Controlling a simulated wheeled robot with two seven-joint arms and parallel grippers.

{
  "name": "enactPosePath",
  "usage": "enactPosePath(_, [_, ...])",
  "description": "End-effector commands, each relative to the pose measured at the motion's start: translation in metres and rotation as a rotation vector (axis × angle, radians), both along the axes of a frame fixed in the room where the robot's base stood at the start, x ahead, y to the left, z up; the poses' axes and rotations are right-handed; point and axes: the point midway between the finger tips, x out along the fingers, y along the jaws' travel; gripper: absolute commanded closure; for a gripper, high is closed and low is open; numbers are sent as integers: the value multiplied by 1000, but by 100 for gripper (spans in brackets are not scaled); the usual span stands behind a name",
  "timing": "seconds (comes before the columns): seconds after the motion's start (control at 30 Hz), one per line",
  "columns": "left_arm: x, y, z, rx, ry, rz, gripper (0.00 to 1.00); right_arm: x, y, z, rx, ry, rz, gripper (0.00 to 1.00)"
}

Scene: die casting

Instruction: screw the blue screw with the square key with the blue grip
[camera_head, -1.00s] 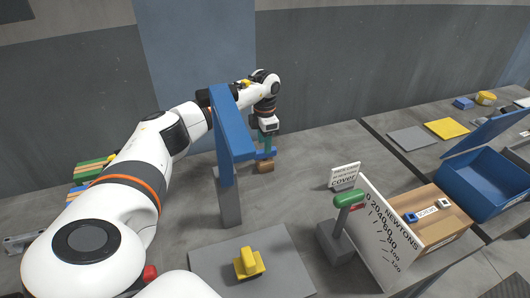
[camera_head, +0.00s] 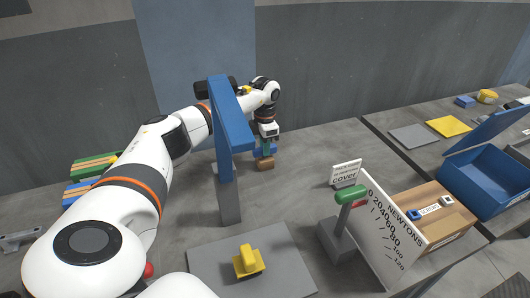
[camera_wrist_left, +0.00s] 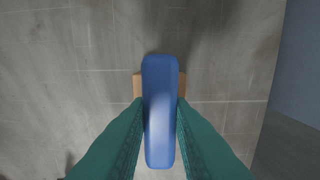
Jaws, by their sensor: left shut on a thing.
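My left gripper (camera_head: 266,149) has teal fingers and reaches down at the back of the table, beyond the blue arch. It is shut on the blue grip (camera_wrist_left: 160,110) of the key, a long rounded bar in the left wrist view. The grip also shows as a small blue patch between the fingers in the head view. A small tan wooden block (camera_head: 265,164) lies directly below the grip; it also shows in the left wrist view (camera_wrist_left: 138,86). The key's square end and the blue screw are hidden. My right gripper is not in view.
A blue arch (camera_head: 231,118) on a grey post stands in front of the left gripper. A yellow piece (camera_head: 249,262) sits on a grey plate. A green-handled lever (camera_head: 350,194), a newton scale (camera_head: 390,235), a wooden box (camera_head: 443,213) and a blue bin (camera_head: 484,186) are right.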

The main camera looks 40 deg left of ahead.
Motion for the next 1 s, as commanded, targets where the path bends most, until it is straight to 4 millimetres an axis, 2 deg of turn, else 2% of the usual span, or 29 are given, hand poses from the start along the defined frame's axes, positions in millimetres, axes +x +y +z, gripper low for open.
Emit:
enactPosePath(0.8, [0,0,59,0,-1,1,100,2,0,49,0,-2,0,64])
enactPosePath(1.0, [0,0,60,0,-1,1,100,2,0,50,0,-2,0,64])
